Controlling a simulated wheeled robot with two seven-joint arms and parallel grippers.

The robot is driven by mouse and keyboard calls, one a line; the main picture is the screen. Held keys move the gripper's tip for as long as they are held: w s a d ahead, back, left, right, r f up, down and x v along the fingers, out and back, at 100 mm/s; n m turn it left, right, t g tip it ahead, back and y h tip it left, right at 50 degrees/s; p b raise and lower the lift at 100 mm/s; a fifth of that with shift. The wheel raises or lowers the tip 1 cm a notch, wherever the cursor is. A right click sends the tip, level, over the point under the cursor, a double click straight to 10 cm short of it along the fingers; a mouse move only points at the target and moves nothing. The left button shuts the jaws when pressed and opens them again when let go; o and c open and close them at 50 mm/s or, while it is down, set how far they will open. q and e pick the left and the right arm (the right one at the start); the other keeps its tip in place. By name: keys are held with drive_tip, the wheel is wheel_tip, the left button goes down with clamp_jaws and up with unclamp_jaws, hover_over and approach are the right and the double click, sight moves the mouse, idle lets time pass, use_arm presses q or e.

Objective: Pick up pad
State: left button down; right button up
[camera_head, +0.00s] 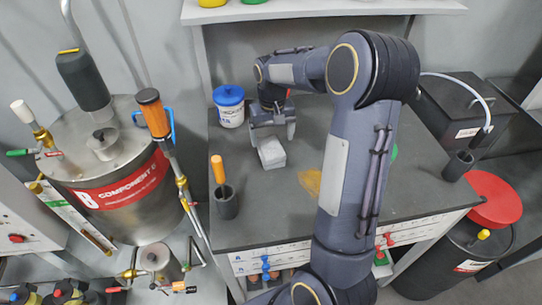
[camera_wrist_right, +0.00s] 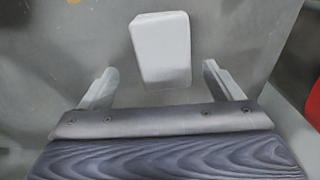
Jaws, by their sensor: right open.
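A light grey-white block, which looks like the pad (camera_head: 271,153), lies on the dark grey workbench (camera_head: 285,205) towards its back left. It also shows in the right wrist view as a pale rounded block (camera_wrist_right: 161,50). My right gripper (camera_head: 272,138) is just behind the pad in the head view, with its fingers apart. In the right wrist view, the gripper's two fingers (camera_wrist_right: 166,82) are spread wider than the pad, which lies ahead of and between them. Nothing is held. My left gripper is not in view.
A white tub with a blue lid (camera_head: 230,108) stands left of the pad. A dark cup with an orange-handled tool (camera_head: 225,200) stands at the front left. A yellow patch (camera_head: 308,182) lies right of the pad. A small dark cup (camera_head: 457,166) stands at the right.

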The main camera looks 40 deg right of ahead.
sight(270, 144)
wheel_tip(270, 144, up, 2)
drive_tip(key=shift+w+r, duration=0.15)
drive_tip(key=shift+w, duration=0.4)
drive_tip(key=shift+f, duration=0.4)
wheel_tip(270, 144, down, 7)
drive_tip(key=shift+s+f+p, duration=0.15)
drive_tip(key=shift+f+p, duration=0.05)
drive_tip(key=shift+p, duration=0.45)
drive_tip(key=shift+a, duration=0.1)
drive_tip(key=c, duration=1.3)
drive_tip(key=shift+o, duration=0.2)
drive_tip(key=shift+r, duration=0.15)
